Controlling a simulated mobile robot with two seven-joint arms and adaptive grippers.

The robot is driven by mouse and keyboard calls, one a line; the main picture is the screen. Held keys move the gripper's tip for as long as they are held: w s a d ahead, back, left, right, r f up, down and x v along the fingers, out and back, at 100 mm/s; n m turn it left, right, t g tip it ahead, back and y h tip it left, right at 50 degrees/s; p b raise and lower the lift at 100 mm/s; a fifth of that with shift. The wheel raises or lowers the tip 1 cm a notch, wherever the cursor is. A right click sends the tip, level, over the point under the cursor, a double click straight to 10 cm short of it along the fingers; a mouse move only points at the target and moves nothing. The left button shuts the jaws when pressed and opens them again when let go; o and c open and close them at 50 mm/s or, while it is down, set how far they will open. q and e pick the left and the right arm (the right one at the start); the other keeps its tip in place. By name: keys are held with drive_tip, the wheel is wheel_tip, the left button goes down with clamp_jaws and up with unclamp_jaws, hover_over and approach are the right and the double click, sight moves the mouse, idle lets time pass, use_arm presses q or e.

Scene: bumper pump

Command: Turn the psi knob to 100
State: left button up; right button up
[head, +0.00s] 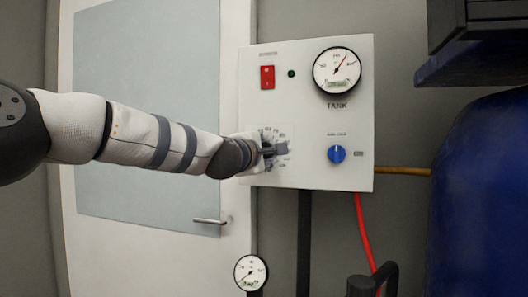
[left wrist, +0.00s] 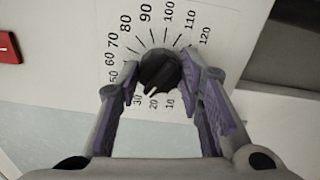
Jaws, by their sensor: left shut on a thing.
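The psi knob (left wrist: 158,70) is a black round knob on the white control panel (head: 310,110), ringed by printed numbers from about 10 to 120. In the left wrist view its white pointer mark faces down, toward the 20. My left gripper (left wrist: 160,82) is shut on the knob, with one purple-padded finger on each side. In the head view my left gripper (head: 272,150) reaches the panel's lower left and hides most of the knob and part of its scale. My right gripper is not in view.
The panel also holds a tank gauge (head: 337,70), a red switch (head: 267,78), a small dark green light (head: 291,73) and a blue knob (head: 336,154). Another gauge (head: 250,273) sits below. A red hose (head: 363,230) hangs under the panel, and a large blue tank (head: 485,200) stands right.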

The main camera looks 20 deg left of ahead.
use_arm(q)
drive_tip(key=m, duration=2.9)
drive_tip(key=shift+a+m, duration=0.15)
drive_tip(key=shift+m, duration=0.45)
drive_tip(key=o, duration=1.2)
drive_tip(key=shift+c, duration=0.2)
